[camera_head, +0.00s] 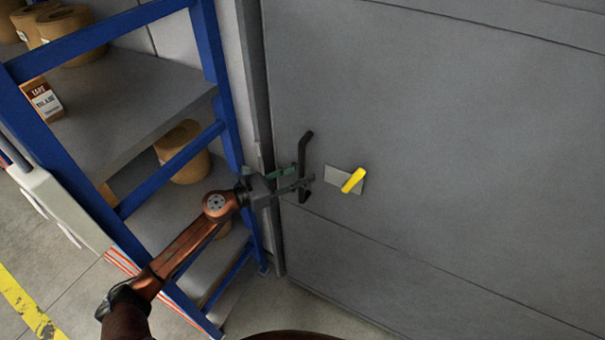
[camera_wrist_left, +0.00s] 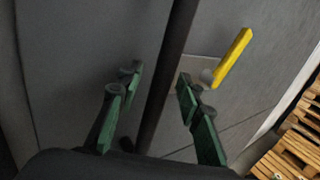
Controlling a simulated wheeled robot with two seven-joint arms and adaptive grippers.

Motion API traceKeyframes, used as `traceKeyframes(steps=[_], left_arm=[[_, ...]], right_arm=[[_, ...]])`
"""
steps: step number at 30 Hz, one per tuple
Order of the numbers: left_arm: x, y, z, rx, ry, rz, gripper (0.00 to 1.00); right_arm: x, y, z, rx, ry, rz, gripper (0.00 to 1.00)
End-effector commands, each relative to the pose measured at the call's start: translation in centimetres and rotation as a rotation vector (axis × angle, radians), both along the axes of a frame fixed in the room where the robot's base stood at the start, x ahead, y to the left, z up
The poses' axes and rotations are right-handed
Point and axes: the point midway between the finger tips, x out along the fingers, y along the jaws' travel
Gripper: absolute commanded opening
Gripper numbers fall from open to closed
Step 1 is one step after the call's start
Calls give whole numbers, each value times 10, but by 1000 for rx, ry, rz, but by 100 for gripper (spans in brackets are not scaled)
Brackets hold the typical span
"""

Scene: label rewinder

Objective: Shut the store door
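The store door (camera_head: 450,130) is a large grey panel filling the right of the head view. A dark upright bar handle (camera_head: 304,150) is near its left edge, with a yellow lever (camera_head: 353,180) on a light plate to its right. My left gripper (camera_head: 304,170) is at the handle, fingers apart. In the left wrist view, the handle bar (camera_wrist_left: 172,60) runs between the green-padded fingers (camera_wrist_left: 158,84), and the yellow lever (camera_wrist_left: 233,57) is to the right. I cannot tell whether either finger touches the bar, or whether the door is fully closed. My right gripper is out of view.
A blue-framed shelf rack (camera_head: 170,165) with brown rolls (camera_head: 185,150) and a small box (camera_head: 43,99) stands left of the door, close to my left arm. Wooden pallets (camera_wrist_left: 290,145) show at right in the wrist view. Floor at the lower left is open.

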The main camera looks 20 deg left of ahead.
Motion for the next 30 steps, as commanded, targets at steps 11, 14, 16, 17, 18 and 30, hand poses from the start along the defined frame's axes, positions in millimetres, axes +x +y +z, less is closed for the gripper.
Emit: traceKeyframes(steps=[11, 14, 16, 17, 18, 30], left_arm=[[-18, 18, -2, 3, 3, 1, 33], [-33, 34, -3, 1, 5, 1, 33], [-44, 45, -3, 1, 4, 2, 33], [-48, 49, -2, 1, 4, 2, 33], [-54, 54, -2, 1, 4, 1, 33], [-84, 86, -1, 0, 0, 0, 33]], right_arm=[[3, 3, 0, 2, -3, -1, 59], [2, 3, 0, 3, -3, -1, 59], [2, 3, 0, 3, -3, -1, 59], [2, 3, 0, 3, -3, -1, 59], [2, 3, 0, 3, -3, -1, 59], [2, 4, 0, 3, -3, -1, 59]])
